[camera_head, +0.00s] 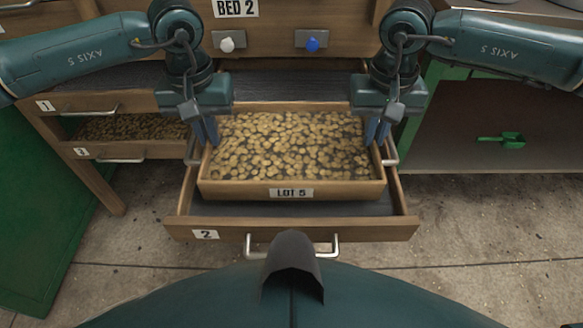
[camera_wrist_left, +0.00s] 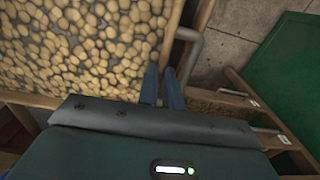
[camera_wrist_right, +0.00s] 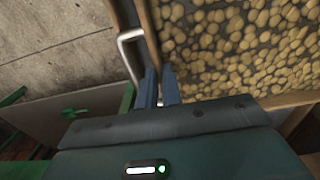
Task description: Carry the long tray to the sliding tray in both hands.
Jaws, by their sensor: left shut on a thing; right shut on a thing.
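The long tray (camera_head: 230,188) is a wooden box labelled LOT 5, full of pale beans. It lies level inside the outline of the pulled-out wooden sliding tray (camera_head: 370,230), labelled 2; I cannot tell whether it rests on the floor of it. My left gripper (camera_head: 206,132) is shut on the long tray's left end wall, beside its metal handle (camera_wrist_left: 190,48). My right gripper (camera_head: 377,132) is shut on the right end wall, beside the other handle (camera_wrist_right: 130,50). The fingertips are partly hidden by the walls.
Drawers 1 (camera_head: 80,100) and 3 (camera_head: 125,150) are at the left. Behind is a wooden cabinet marked BED 2 with a white knob (camera_head: 226,45) and a blue knob (camera_head: 313,45). A green scoop (camera_head: 504,140) lies on a shelf at right. Concrete floor is open in front.

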